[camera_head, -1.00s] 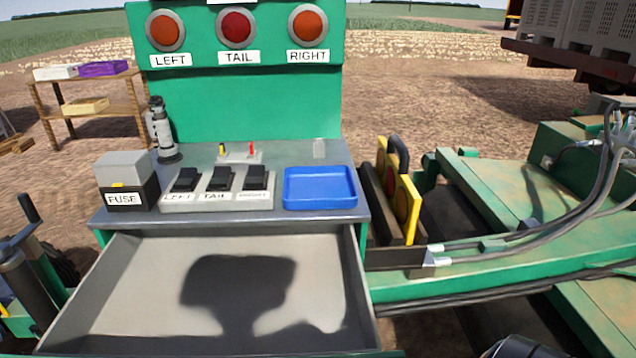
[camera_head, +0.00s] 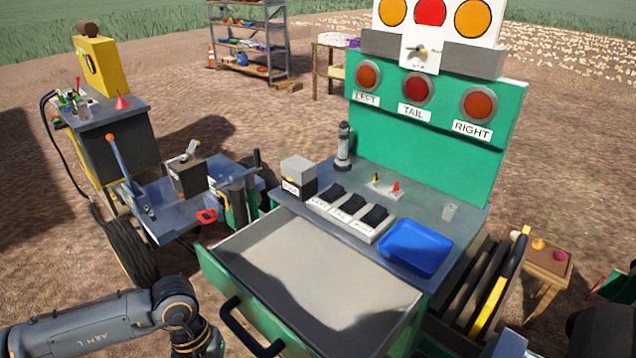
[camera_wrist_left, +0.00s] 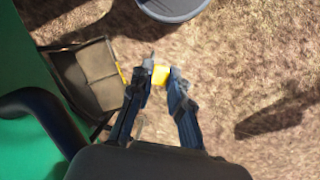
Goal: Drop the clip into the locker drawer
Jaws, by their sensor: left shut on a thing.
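The locker drawer (camera_head: 310,265) is pulled open below the green console in the head view. Its grey floor shows no object, and a shadow lies over part of it. My left arm comes in at the lower left, in front of the drawer, and its gripper is out of that view. In the left wrist view my left gripper (camera_wrist_left: 163,76) is shut on a small yellow piece, which looks like the clip (camera_wrist_left: 160,74). It is over bare ground, outside the drawer. A green panel with a black handle (camera_wrist_left: 42,108) is at its left. My right gripper is not seen.
The console top holds a blue tray (camera_head: 415,249), a switch block (camera_head: 348,214), a fuse box (camera_head: 298,178) and a grey-black cylinder (camera_head: 344,147). The drawer's black handle (camera_head: 247,330) sticks out near my left arm. A blue-grey cart (camera_head: 180,205) stands at the left.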

